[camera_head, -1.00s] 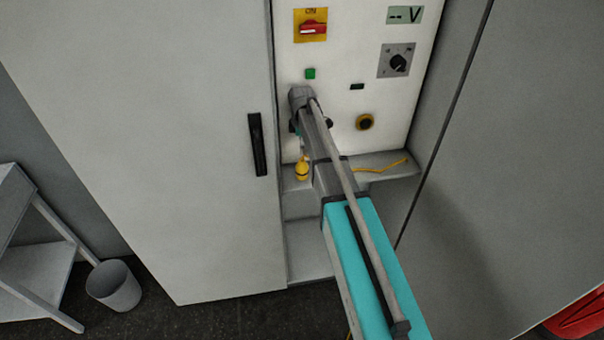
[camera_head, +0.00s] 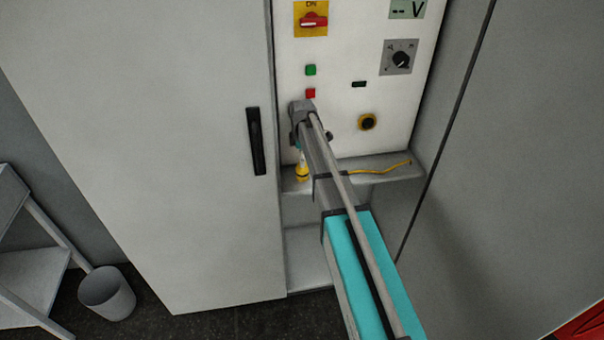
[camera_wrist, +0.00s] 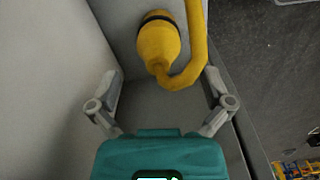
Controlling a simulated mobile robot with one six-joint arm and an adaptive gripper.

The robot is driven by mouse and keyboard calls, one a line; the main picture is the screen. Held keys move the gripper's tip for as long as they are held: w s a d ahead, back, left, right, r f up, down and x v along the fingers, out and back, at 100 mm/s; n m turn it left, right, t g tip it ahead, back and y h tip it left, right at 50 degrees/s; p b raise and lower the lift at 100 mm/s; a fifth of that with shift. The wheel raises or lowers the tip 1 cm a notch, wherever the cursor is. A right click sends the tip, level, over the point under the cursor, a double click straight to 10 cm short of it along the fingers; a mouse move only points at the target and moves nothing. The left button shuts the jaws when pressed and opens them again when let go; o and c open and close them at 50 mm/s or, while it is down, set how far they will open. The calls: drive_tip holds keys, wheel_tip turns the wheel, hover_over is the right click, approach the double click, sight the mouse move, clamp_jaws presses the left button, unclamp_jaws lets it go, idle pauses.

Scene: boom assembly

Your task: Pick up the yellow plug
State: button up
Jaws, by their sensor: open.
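The yellow plug (camera_head: 302,172) stands on a grey shelf (camera_head: 400,169) below the control panel. In the wrist view the yellow plug (camera_wrist: 159,46) has a dark band, and a thick yellow cable curves along its right side. My gripper (camera_wrist: 163,82) is open, with one finger to the left and one to the right. The plug is ahead of the fingers, roughly between their lines, and the jaws hold nothing. In the head view my arm hides most of the gripper, which is close to the plug.
A cabinet door (camera_head: 190,200) stands left and a grey wall right. A yellow cable (camera_head: 385,168) lies on the shelf.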

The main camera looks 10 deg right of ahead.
sight(302, 169)
drive_tip(key=shift+f, duration=0.15)
wheel_tip(302, 169, down, 5)
drive_tip(key=b, duration=0.5)
drive_tip(key=shift+w+d, duration=0.1)
idle(0.3)
idle(0.5)
drive_tip(key=c, duration=1.3)
